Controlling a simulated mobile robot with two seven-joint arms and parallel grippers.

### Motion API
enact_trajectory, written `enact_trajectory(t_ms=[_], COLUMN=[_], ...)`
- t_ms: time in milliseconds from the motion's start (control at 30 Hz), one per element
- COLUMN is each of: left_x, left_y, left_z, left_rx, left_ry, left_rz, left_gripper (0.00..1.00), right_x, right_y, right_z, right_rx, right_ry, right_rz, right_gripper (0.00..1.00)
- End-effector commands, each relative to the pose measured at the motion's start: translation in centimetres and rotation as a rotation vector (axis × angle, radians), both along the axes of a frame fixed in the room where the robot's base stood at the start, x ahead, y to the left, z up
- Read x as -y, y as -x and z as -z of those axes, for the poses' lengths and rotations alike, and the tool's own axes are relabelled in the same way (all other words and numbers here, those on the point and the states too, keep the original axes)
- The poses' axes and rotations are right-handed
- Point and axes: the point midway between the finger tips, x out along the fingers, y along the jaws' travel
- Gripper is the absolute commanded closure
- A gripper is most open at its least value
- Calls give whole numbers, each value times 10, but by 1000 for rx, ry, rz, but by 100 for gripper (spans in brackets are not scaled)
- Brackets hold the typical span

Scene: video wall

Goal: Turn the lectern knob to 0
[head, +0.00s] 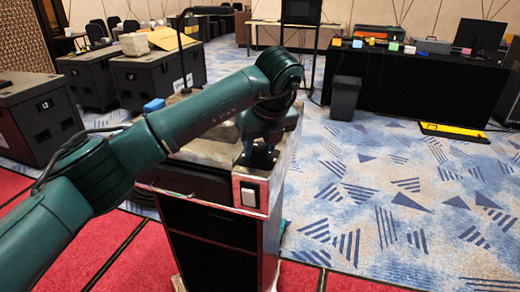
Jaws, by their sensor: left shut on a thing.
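The lectern (207,153) stands at the middle of the head view, with a dark body and a metal corner panel. My left arm reaches across it from the left. My left gripper (260,158) points down at the right part of the lectern's top, just above the front panel, and is shut on the knob. The knob is mostly hidden by the gripper, so its pointer and the number it stands at cannot be read. A small white plate (249,196) sits on the front panel below the gripper. My right gripper is out of view.
A small blue object (154,105) shows behind my arm, and a thin black gooseneck (182,45) rises at the lectern's back. Black cases (140,82) stand at the left. A black bin (345,97) and a black-draped table (410,88) are behind right.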

Motion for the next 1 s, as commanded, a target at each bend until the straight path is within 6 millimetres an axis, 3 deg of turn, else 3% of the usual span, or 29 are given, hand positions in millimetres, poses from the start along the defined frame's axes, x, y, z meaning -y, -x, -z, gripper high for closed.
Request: enact_trajectory(t_ms=[733,767,1000], left_x=[0,0,0], left_y=[-1,-1,-1], left_z=[-1,-1,-1], left_rx=[2,2,0], left_ry=[1,1,1], left_rz=[-98,-98,-96], left_gripper=[83,59,40], right_x=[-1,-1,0], right_y=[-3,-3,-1], right_z=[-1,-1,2], right_rx=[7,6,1], right_ry=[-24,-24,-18], right_rz=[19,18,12], right_gripper=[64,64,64])
